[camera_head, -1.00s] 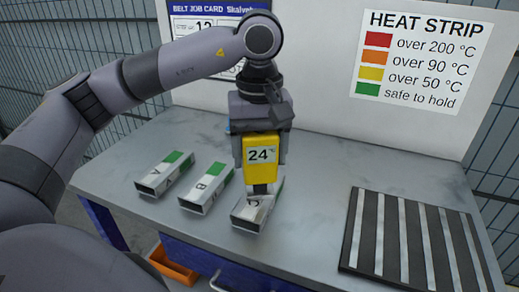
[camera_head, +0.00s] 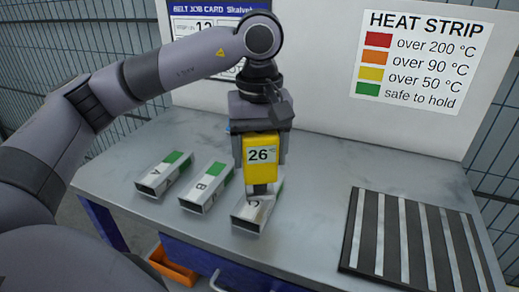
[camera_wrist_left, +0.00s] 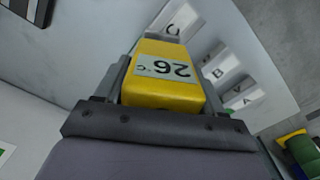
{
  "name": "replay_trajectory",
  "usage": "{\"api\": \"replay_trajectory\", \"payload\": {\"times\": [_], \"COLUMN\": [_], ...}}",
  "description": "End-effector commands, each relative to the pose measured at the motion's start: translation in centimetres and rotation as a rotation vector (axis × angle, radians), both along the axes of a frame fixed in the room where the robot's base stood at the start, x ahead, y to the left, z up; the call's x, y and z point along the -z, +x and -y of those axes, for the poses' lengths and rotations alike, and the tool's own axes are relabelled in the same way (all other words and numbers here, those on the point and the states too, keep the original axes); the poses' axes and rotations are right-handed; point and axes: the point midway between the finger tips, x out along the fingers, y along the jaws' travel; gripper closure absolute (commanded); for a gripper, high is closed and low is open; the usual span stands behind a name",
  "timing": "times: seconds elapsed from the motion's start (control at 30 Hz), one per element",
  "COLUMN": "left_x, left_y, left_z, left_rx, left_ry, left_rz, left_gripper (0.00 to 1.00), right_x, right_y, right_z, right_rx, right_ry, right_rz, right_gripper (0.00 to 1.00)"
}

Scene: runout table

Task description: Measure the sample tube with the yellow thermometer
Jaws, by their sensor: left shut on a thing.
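My left gripper (camera_head: 262,160) is shut on the yellow thermometer (camera_head: 262,172) and holds it upright, its display reading 26 °C. The thermometer also shows in the left wrist view (camera_wrist_left: 163,90). Its lower grey tip is over the third tube (camera_head: 247,222), a square metal tube marked C in the left wrist view (camera_wrist_left: 172,22); the tip seems to touch its top. Tube A (camera_head: 159,180) and tube B (camera_head: 202,195), each with a green strip, lie to the left. Which one is the sample tube is not marked.
A black rack with pale bars (camera_head: 405,245) lies at the right of the grey table (camera_head: 315,210). A heat strip chart (camera_head: 420,60) and a job card (camera_head: 190,28) are on the back panel. An orange bin (camera_head: 175,265) is below the front edge. The table between tube C and the rack is clear.

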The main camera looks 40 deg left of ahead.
Motion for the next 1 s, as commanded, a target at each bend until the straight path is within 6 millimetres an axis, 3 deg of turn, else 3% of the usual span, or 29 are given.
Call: {"api": "replay_trajectory", "payload": {"times": [0.23,1.0], "left_x": [-0.6,-6.9], "left_y": [0.0,0.0], "left_z": [0.0,0.0], "left_rx": [0.001,0.001], "left_ry": [0.000,-0.001], "left_rz": [-0.003,0.001], "left_gripper": [0.53,0.53], "right_x": [-0.6,-5.1], "right_y": [0.0,0.0], "right_z": [-0.1,0.1], "right_rx": [0.005,0.000], "right_ry": [0.007,-0.002], "right_rz": [0.000,0.000], "right_gripper": [0.57,0.57]}}
